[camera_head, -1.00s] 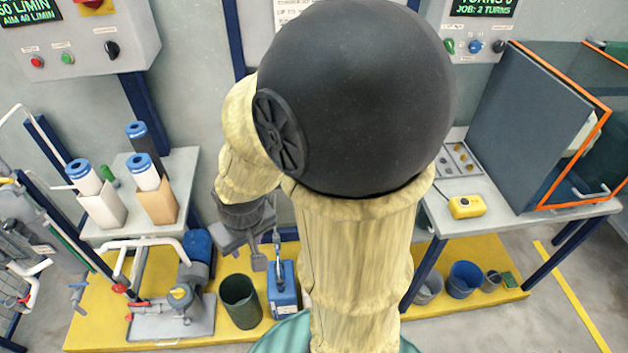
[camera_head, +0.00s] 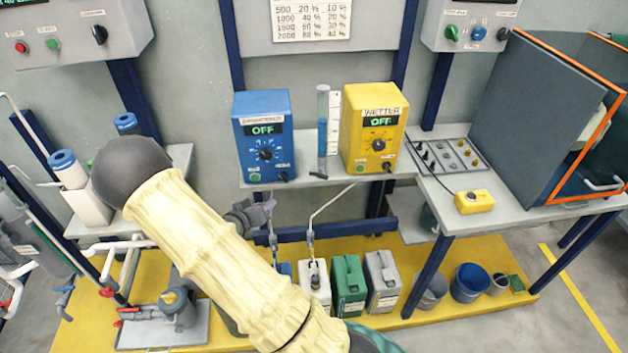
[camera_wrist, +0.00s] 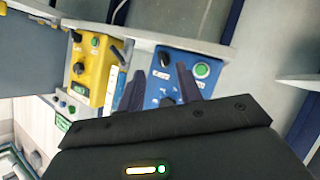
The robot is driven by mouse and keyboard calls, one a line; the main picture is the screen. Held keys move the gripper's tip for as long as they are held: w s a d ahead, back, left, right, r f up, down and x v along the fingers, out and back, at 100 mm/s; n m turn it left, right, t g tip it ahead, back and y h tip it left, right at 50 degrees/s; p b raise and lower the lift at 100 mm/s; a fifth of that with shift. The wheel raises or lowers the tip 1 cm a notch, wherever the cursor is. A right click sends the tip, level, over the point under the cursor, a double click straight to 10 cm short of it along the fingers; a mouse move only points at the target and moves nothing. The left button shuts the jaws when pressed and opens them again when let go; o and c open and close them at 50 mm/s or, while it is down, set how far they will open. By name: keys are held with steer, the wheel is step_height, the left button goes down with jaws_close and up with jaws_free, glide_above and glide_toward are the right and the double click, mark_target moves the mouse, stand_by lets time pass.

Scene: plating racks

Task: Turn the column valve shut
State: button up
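I cannot tell which is the column valve. A grey column (camera_head: 25,240) stands at the left edge. My arm covers part of this area. My gripper (camera_head: 266,212) is in front of the bench, below the blue box and right of the pipework, apart from the valves. In the wrist view its two dark fingers (camera_wrist: 161,84) are spread with nothing between them. No valve shows there.
A blue box (camera_head: 264,135) and a yellow box (camera_head: 373,130), both reading OFF, stand on the bench; a clear cylinder (camera_head: 323,120) is between them. Several canisters (camera_head: 348,288) stand on the yellow floor platform. A dark cabinet (camera_head: 530,120) is at right.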

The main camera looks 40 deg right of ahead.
mark_target(314, 174)
steer(key=s+d+h, duration=0.1)
steer(key=h, duration=0.1)
steer(key=d+g+h+b, duration=0.1)
steer(key=h, duration=0.1)
steer(key=s+d+h, duration=0.1)
steer(key=shift+s+f+m+g+h, duration=0.2)
steer(key=shift+s+m+g+h, duration=0.1)
steer(key=shift+s+m+h, duration=0.1)
steer(key=p+x, duration=0.1)
steer(key=x, duration=1.6)
steer(key=shift+w+d, duration=0.15)
steer(key=shift+w, duration=0.05)
jaws_close()
